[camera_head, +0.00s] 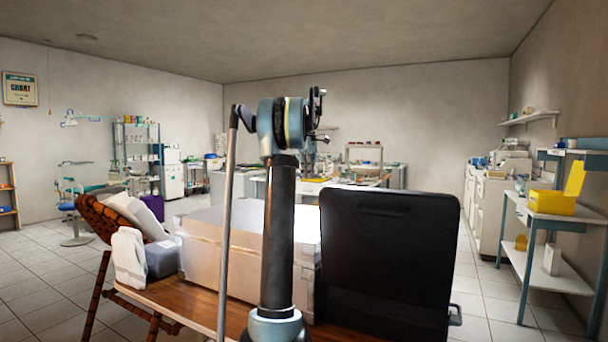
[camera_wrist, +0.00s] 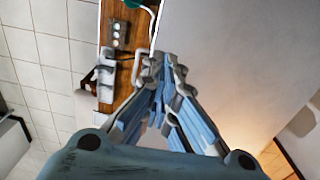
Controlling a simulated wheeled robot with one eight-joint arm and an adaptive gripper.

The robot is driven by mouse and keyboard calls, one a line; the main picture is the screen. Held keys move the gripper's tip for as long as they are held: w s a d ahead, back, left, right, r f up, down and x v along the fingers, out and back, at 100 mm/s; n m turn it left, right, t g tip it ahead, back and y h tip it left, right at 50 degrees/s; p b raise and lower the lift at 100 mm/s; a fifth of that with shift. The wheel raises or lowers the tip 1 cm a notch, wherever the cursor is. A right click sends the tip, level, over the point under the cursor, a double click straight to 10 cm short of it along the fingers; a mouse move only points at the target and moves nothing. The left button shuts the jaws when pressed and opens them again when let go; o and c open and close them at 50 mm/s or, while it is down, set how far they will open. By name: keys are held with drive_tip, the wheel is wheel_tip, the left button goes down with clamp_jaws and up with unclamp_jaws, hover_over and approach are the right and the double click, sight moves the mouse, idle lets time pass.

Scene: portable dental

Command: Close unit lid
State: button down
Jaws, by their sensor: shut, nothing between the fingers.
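The black unit lid (camera_head: 388,258) stands upright at the right end of the wooden table in the head view, its broad face toward the camera. What lies behind it is hidden. My gripper (camera_wrist: 160,68) is shut and empty in the wrist view. Its fingertips appear beside the edge of a large pale grey panel (camera_wrist: 235,60); I cannot tell whether this is the lid or whether they touch it. A pale looped handle (camera_wrist: 143,60) is just left of the fingertips. In the head view my fingers cannot be made out clearly.
The wooden table (camera_head: 190,300) carries a large white box (camera_head: 225,262) left of the lid and a grey-white bundle (camera_head: 128,258). A shelf with a yellow box (camera_head: 552,202) stands at the right wall. Tiled floor is open at left and between lid and shelf.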

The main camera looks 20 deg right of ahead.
drive_tip(key=f, duration=1)
drive_tip(key=shift+d+f, duration=0.15)
drive_tip(key=shift+d, duration=0.2)
drive_tip(key=shift+w+d+f+y, duration=0.15)
drive_tip(key=shift+f, duration=0.35)
drive_tip(key=shift+w+d+f+y, duration=0.1)
drive_tip(key=shift+f+y, duration=0.05)
drive_tip(key=shift+f, duration=0.35)
drive_tip(key=shift+s+f, duration=0.15)
drive_tip(key=shift+f, duration=0.1)
drive_tip(key=shift+r, duration=0.3)
wheel_tip(320, 180, up, 14)
drive_tip(key=shift+w, duration=0.2)
